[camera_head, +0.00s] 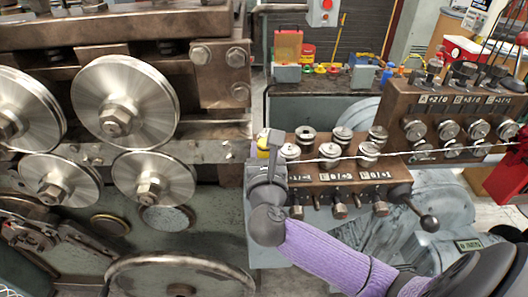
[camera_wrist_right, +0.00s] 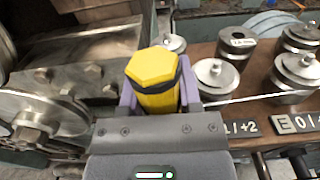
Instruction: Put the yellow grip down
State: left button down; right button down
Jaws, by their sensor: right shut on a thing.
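The yellow grip (camera_wrist_right: 158,72) is a yellow, hexagonal-topped piece with a dark band below its top. It stands between the two purple-grey fingers of my right gripper (camera_wrist_right: 160,98), which are shut on it. In the head view the grip (camera_head: 264,145) is a small yellow patch at the left end of the brown roller block, mostly hidden by my right gripper (camera_head: 268,140). I cannot tell whether its underside touches anything. My left gripper is not in view.
The brown roller block (camera_head: 335,172) carries several metal rollers with a wire running through. A black ball-ended lever (camera_head: 428,222) sticks out at its right. Large steel wheels (camera_head: 125,102) stand at left. A cluttered dark bench (camera_head: 340,88) lies behind.

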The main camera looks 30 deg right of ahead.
jog(key=c, duration=0.6)
grip_release()
jog(key=shift+f, duration=0.1)
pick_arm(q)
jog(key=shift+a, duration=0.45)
